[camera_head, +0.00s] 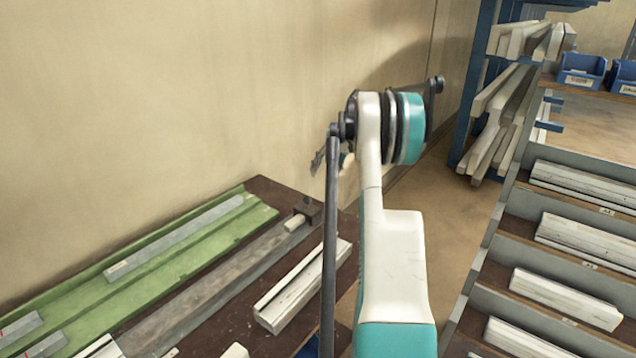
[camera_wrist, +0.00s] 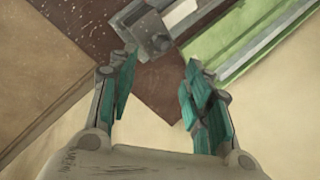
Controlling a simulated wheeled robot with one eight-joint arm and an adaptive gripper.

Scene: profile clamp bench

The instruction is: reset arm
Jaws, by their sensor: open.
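My gripper (camera_wrist: 160,78) is open and empty in the wrist view, its two teal-padded fingers apart. Beyond the fingers lies the end of the bench (camera_wrist: 160,93), with a grey metal clamp block (camera_wrist: 150,38) in the upper middle. In the head view my white and teal arm stands raised in the middle, over the right end of the bench (camera_head: 268,192). My gripper is mostly hidden behind the arm there. The clamp block (camera_head: 308,208) also shows in the head view, at the end of a grey rail (camera_head: 215,280).
A green tray (camera_head: 165,262) holding grey strips lies along the wall side of the bench. A white profile (camera_head: 300,288) lies near the bench's right end. A shelf rack with white profiles (camera_head: 565,298) stands at right, with blue bins (camera_head: 580,72) behind. Bare floor (camera_head: 455,205) lies between.

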